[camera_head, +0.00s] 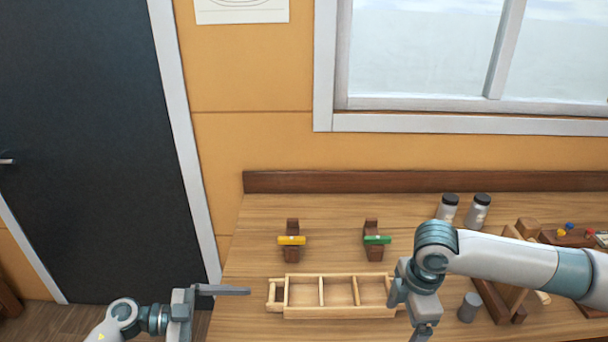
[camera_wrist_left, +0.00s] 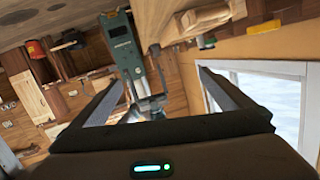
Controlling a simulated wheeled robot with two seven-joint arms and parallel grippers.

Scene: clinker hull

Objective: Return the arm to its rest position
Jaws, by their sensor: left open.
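My left gripper (camera_head: 222,290) is at the lower left in the head view, beside the left edge of the wooden bench (camera_head: 245,250). Its fingers point right and nothing is between them. In the left wrist view the two fingers (camera_wrist_left: 162,80) stand wide apart and empty. My right arm comes in from the right over the bench, bends down, and its end (camera_head: 424,328) is at the bottom edge of the head view. Its fingertips cannot be made out.
A wooden compartment tray (camera_head: 320,312) lies on the bench between the arms. Behind it stand two brown wooden holders, with a yellow piece (camera_head: 291,240) and a green piece (camera_head: 377,239). Two dark-lidded jars (camera_head: 477,211) stand at the back. A dark door (camera_head: 90,150) is at left.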

